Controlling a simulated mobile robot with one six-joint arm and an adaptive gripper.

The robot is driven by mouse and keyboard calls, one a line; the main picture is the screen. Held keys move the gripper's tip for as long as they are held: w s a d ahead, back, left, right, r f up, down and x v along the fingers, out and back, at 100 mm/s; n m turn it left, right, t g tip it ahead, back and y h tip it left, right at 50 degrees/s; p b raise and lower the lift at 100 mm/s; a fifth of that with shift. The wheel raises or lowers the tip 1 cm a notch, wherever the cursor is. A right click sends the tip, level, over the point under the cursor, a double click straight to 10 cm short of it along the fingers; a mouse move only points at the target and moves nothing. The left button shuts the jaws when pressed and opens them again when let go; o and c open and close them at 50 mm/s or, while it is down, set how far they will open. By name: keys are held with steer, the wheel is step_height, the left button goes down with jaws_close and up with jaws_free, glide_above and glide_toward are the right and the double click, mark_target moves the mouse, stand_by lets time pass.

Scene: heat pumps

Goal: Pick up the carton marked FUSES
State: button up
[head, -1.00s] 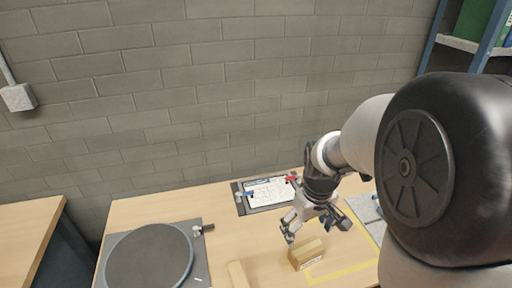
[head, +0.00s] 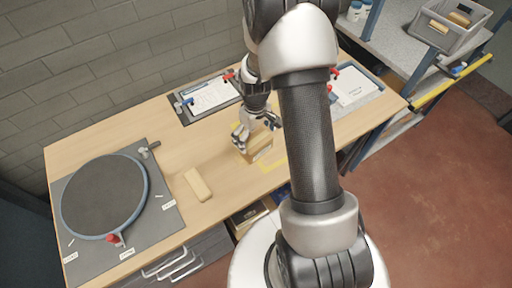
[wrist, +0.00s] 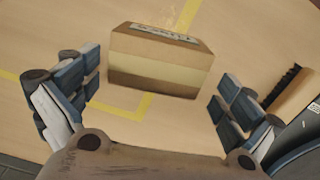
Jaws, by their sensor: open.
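A brown cardboard carton (head: 259,150) with a lighter tape band stands on the wooden table, under my gripper (head: 257,133). In the wrist view the carton (wrist: 158,72) lies just ahead of the fingers, roughly between their lines. A printed label shows on its top at the upper edge, but I cannot read it. My gripper (wrist: 155,96) is open and empty, with one finger pad on each side and visible gaps to the carton. In the head view the fingers partly cover the carton.
A tan block (head: 197,184) lies left of the carton; the wrist view shows dark bristles on a similar piece (wrist: 292,98). A round turntable (head: 104,196) is at the left. Clipboards (head: 208,97) lie behind. Yellow tape (head: 274,163) marks the table. A grey bin (head: 447,27) stands far right.

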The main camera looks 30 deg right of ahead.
mark_target(256, 145)
steer(key=shift+d+f+b, duration=0.1)
steer(key=shift+f+b, duration=1)
steer(key=shift+f, duration=2)
steer(key=shift+r, duration=0.1)
steer(key=shift+s, duration=0.1)
steer(key=shift+c, duration=0.2)
steer(key=c, duration=0.9)
steer(key=shift+r, duration=0.1)
